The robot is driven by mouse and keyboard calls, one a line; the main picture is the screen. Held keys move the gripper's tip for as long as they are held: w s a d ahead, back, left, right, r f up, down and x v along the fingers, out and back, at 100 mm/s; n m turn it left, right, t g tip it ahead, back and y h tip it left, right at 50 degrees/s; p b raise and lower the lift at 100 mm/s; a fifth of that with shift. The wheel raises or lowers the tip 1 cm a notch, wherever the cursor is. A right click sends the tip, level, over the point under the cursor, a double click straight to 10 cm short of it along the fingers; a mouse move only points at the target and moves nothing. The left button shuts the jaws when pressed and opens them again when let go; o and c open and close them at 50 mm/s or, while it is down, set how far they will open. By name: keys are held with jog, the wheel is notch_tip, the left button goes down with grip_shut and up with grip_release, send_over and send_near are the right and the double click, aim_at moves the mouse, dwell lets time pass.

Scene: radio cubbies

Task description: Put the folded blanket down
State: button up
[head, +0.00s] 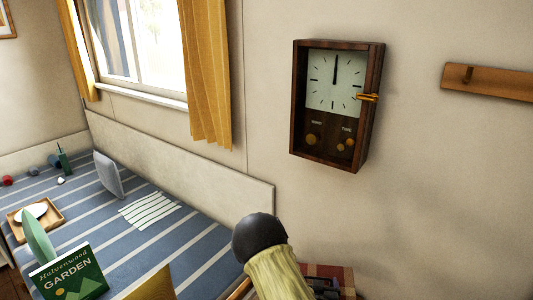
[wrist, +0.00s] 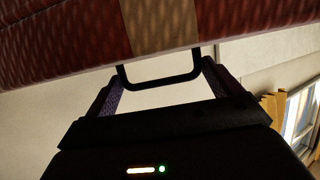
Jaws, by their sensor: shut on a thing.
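The folded blanket (head: 328,271) is a red and tan checked bundle at the bottom of the head view, partly hidden by my arm. In the wrist view the blanket (wrist: 200,22) fills the top edge, with a dark U-shaped handle (wrist: 160,84) hanging toward my gripper. My gripper (wrist: 162,80) is shut on the blanket by this handle, its fingers at either side of it. What lies under the blanket is out of view.
A striped blue bed (head: 185,235) at left holds a green garden book (head: 72,275), a wooden tray (head: 20,230), a grey cushion (head: 108,173) and small items. A wooden wall clock (head: 335,105) and a peg rail (head: 490,82) hang on the wall.

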notch_tip(320, 180, up, 17)
jog(key=s+n+y+p, duration=0.1)
jog(key=s+y+p, duration=0.1)
jog(key=p, duration=1.8)
jog(key=shift+n+p, duration=0.3)
jog(key=shift+a+f, duration=0.1)
jog(key=shift+f, duration=0.05)
jog(key=s+f, duration=0.4)
jog(key=f, duration=0.1)
jog(key=shift+s+f, duration=0.15)
jog(key=shift+f, duration=0.05)
dwell(0.5)
